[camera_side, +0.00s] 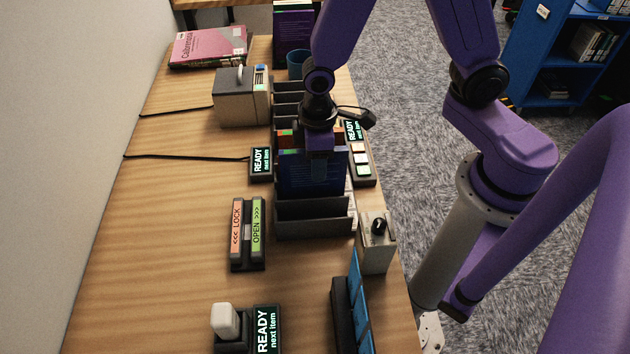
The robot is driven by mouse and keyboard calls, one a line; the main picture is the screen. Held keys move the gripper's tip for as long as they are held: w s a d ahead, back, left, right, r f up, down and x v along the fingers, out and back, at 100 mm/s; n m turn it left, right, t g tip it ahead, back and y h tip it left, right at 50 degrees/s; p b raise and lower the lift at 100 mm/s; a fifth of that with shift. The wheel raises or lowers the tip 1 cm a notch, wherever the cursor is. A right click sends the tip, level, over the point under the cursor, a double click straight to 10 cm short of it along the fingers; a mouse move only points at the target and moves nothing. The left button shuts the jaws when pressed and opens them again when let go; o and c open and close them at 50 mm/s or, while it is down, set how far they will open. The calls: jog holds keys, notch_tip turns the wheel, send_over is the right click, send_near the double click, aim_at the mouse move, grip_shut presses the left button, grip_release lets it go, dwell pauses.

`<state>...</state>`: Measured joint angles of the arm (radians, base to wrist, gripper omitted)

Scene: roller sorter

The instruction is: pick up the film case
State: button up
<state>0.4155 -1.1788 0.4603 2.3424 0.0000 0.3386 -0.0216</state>
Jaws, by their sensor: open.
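A dark blue flat case (296,176), which looks like the film case, stands upright in a slot of the dark grey sorter rack (312,222). My gripper (319,178) points down at the case, over its upper middle. Its jaws are open, and I cannot tell whether the case is between them. My wrist hides part of the case's top edge and the slots behind it. Red and green colours (287,138) show just behind the top of the case.
A lock/open slider (248,234), "READY" displays (261,162) and a grey box with a black knob (377,246) stand close around the rack. A black stand with blue panels (360,300) is at the front. The table's left side is mostly clear.

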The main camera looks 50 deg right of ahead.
jog(key=shift+f, duration=0.15)
dwell(0.3)
grip_shut()
